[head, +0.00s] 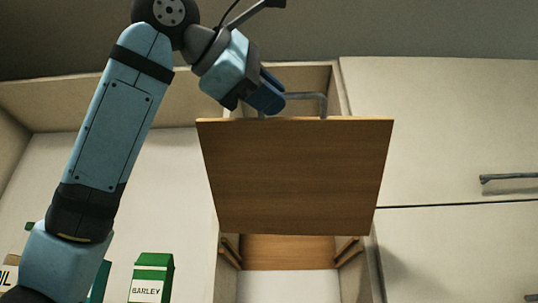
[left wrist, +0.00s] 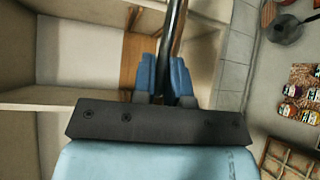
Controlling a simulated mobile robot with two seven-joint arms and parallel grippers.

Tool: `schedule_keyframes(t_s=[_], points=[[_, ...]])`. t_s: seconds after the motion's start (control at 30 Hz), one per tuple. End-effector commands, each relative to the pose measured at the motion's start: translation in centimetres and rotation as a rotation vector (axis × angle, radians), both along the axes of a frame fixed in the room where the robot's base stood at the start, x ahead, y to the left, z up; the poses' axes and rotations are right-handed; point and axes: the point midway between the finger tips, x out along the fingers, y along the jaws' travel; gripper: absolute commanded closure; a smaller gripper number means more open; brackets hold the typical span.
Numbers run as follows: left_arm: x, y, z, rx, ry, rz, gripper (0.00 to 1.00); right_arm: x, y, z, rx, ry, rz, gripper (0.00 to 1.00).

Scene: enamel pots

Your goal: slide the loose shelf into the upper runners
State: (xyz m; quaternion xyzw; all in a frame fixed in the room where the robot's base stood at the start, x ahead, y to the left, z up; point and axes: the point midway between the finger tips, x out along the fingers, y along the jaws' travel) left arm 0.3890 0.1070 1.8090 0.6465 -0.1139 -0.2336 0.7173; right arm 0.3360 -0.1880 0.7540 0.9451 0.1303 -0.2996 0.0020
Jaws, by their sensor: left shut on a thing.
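The loose shelf (head: 295,175) is a brown wooden board, raised in front of the open cabinet bay in the head view. A grey metal handle (head: 324,103) stands at its upper edge. My left gripper (head: 270,98) is shut on this handle, at its left part. In the left wrist view my fingers (left wrist: 166,85) close around a dark bar. A pair of wooden runners shows below the board, one on the left wall (head: 230,253) and one on the right wall (head: 348,252). The board hides the bay's middle, and no upper runners can be made out. My right gripper is out of view.
A wooden surface (head: 290,252) lies inside the bay, below the held board. Closed cream cabinet fronts with a handle (head: 508,178) stand at right. A green barley box (head: 152,277) and other packages stand at lower left, near my left arm.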

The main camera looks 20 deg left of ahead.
Motion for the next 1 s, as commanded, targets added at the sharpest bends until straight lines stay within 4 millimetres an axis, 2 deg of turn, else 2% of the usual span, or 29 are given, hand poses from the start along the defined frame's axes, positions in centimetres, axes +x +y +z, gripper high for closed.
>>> schedule_keyframes(t_s=[0.57,1.0], points=[[0.0,0.0,0.1,0.0,-0.006,-0.001,1.0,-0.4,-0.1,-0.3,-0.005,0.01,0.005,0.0],[-0.2,0.1,0.3,0.024,-0.189,0.014,1.0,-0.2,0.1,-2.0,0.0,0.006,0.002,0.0]])
